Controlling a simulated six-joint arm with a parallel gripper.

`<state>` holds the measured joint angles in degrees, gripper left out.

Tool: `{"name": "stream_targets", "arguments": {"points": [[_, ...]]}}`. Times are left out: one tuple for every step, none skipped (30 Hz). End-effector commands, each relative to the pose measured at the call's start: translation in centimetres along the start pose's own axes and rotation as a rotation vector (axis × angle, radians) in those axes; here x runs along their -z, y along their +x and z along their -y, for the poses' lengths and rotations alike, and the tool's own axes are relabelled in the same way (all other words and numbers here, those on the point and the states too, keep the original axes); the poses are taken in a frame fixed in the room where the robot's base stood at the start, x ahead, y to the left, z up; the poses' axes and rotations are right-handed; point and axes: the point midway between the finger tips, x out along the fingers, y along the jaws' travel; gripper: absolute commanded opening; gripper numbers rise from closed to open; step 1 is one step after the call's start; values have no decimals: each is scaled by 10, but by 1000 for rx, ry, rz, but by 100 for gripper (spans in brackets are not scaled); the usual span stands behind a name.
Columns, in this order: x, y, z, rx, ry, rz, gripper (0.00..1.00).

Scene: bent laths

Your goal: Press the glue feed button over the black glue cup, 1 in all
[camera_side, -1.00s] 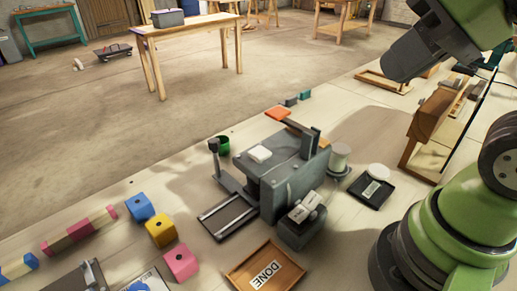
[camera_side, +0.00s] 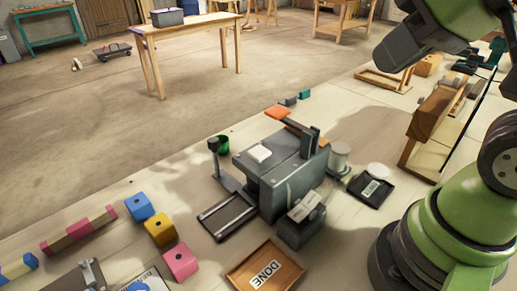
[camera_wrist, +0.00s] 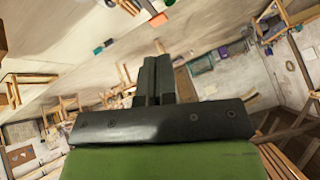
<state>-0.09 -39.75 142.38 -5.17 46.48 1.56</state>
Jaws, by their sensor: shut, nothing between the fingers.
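My gripper (camera_wrist: 154,65) shows in the wrist view with its two dark fingers together and nothing between them. In the side view only dark and green parts of my arm show at the upper right; I cannot make out the fingertips there. A grey machine (camera_side: 285,178) stands on the bench with a pale pad (camera_side: 259,153) on top. A dark post with a round head (camera_side: 213,145) stands at its left, beside a dark green cup (camera_side: 223,143). I cannot tell a black glue cup or its feed button for sure.
A wooden tray marked DONE (camera_side: 264,268) lies in front. Blue, yellow and pink cubes (camera_side: 160,231) lie at the left. A black tray (camera_side: 372,192) and a pale spool (camera_side: 340,157) are right of the machine. A wooden stand (camera_side: 432,115) is farther right.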

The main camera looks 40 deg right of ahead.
Motion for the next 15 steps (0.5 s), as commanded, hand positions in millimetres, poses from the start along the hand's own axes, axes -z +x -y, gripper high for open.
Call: {"name": "stream_targets", "arguments": {"points": [[11, 6, -5, -44, -57, -25, 0], [20, 10, -9, -73, -104, -48, 0], [33, 16, -12, -113, -178, -82, 0], [44, 20, -14, -140, -244, -110, 0], [54, 26, -15, -163, -316, -137, 0], [69, 33, -14, -185, -419, -173, 0], [79, 40, -12, -194, -501, -198, 0], [88, 46, -8, -196, -585, -220, 0], [98, 56, -1, -188, -697, -247, 0], [104, 64, 5, -173, -782, -263, 0], [108, 72, 12, -152, -868, -276, 0], [111, 84, 22, -114, -977, -289, 0], [111, 92, 30, -79, -1056, -294, 0], [110, 100, 37, -41, -1131, -298, 0], [106, 110, 47, 16, -1225, -297, 0]]}}
